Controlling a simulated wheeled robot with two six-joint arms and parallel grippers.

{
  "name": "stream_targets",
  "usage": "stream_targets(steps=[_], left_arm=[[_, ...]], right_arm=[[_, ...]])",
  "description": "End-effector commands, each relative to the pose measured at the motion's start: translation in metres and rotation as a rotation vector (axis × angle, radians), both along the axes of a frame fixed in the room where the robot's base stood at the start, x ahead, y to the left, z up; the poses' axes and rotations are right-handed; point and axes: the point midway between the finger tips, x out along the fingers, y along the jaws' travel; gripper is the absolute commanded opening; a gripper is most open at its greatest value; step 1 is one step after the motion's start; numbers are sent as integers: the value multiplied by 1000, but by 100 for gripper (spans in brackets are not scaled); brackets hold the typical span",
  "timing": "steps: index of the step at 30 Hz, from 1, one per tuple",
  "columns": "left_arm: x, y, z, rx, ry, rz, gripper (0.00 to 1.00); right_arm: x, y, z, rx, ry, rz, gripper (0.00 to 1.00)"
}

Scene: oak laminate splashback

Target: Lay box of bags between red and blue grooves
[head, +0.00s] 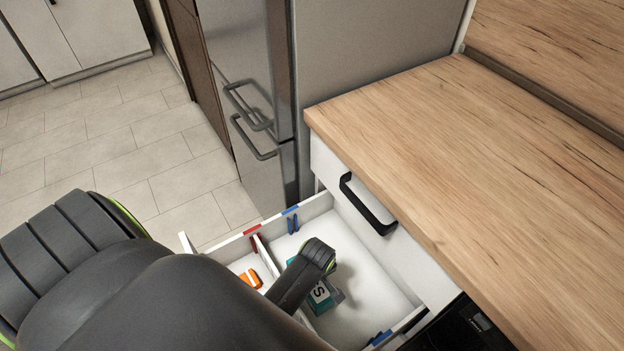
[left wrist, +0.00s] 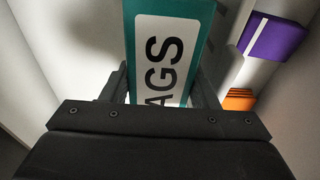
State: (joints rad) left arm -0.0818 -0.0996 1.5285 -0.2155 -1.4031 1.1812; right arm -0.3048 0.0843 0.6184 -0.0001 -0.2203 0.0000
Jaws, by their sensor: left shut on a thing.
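The box of bags (head: 320,298) is teal with a white label and dark letters. It is inside the open drawer (head: 395,290), in the compartment right of a white divider. My left gripper (head: 328,292) reaches down into the drawer and is shut on the box. In the left wrist view the box of bags (left wrist: 165,50) sits between the two fingers, its label partly hidden. The red grooves (head: 253,230) and blue grooves (head: 291,211) mark the drawer's far wall. Another blue mark (head: 380,338) shows at the near wall. Whether the box touches the drawer floor is unclear.
An orange item (head: 250,278) lies left of the divider. The left wrist view shows a purple box (left wrist: 275,37) beside an orange item (left wrist: 240,98) there. The wooden counter (head: 470,150) overhangs on the right. The drawer floor right of the box is clear.

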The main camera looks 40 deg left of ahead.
Motion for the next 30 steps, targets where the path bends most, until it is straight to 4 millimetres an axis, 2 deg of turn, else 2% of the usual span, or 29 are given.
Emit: stream_targets(steps=[12,25,26,30], left_arm=[[1,0,-46,0,-1,-2,18],[1,0,-52,-1,-2,-2,18],[1,0,-51,-1,0,-2,58],[1,0,-51,0,-1,-2,76]], right_arm=[[3,5,-12,7,-3,-1,36],[5,7,-14,9,-8,-1,36],[5,7,-13,8,-8,-2,36],[5,6,-13,7,-7,-1,36]])
